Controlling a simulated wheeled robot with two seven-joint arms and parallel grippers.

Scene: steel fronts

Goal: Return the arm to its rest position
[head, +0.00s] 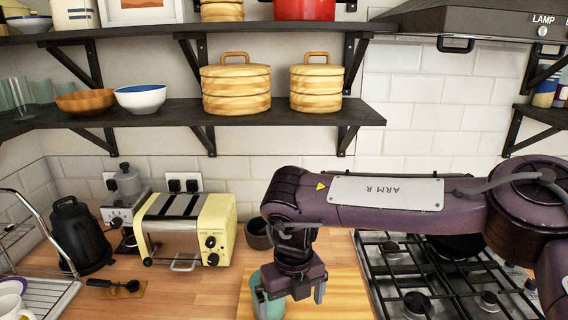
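My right arm (385,195), marked ARM R, reaches in from the right across the hob and bends down at the wrist. Its gripper (292,294) points down over the wooden board (340,285), with its two fingers spread apart. A teal container (274,306) stands at the gripper's left finger and is partly covered by it. I cannot tell whether they touch. Nothing is seen clamped between the fingers. My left arm and gripper are not in view.
A gas hob (400,270) lies under the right arm. A cream toaster (190,228), a black kettle (78,238) and a dish rack (40,290) stand to the left. A small dark bowl (258,236) is behind the gripper. A shelf (180,112) with wooden containers (236,88) hangs above.

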